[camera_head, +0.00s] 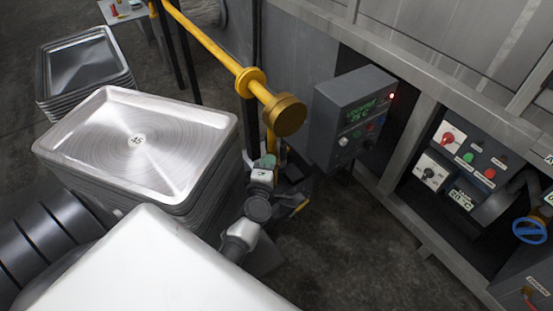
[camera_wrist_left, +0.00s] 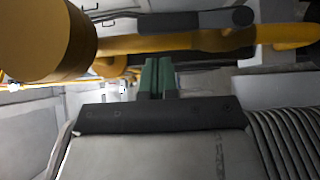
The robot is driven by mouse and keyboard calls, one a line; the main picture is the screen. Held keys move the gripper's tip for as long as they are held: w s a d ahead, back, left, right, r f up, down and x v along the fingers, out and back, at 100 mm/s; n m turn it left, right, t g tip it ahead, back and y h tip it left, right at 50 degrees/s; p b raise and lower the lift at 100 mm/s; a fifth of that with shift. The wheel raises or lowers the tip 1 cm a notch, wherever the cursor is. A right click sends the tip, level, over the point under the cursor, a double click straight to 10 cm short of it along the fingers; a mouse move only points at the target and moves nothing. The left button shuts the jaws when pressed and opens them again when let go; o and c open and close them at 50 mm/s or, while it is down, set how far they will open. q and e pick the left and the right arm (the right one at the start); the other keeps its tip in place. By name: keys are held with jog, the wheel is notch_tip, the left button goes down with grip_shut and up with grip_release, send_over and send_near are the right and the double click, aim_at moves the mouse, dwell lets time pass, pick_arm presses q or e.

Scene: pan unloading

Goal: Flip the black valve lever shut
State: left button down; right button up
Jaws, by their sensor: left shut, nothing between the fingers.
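The black valve lever (camera_wrist_left: 195,20) shows in the left wrist view as a dark bar with a rounded end, lying roughly along the yellow pipe (camera_wrist_left: 185,42). I cannot make it out clearly in the head view, where my arm and gripper cover the area below the pipe. My left gripper (camera_head: 265,162) hangs beside the lower yellow pipe, under the brass-coloured end cap (camera_head: 284,115). In the wrist view its green fingers (camera_wrist_left: 158,68) are together and empty, their tips close to the pipe. I cannot tell whether they touch it. My right gripper is out of view.
Stacked metal trays (camera_head: 137,140) stand left of my arm, with another stack (camera_head: 85,70) behind. A grey control box (camera_head: 351,115) is right of the pipe. A machine panel with switches (camera_head: 452,165) and a blue valve wheel (camera_head: 529,230) lie further right. The floor between is clear.

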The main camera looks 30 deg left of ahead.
pick_arm(q)
jog(key=shift+w+d, duration=0.3)
jog(key=shift+w, duration=0.3)
jog(key=shift+w+d, duration=0.25)
jog(key=shift+w, duration=0.35)
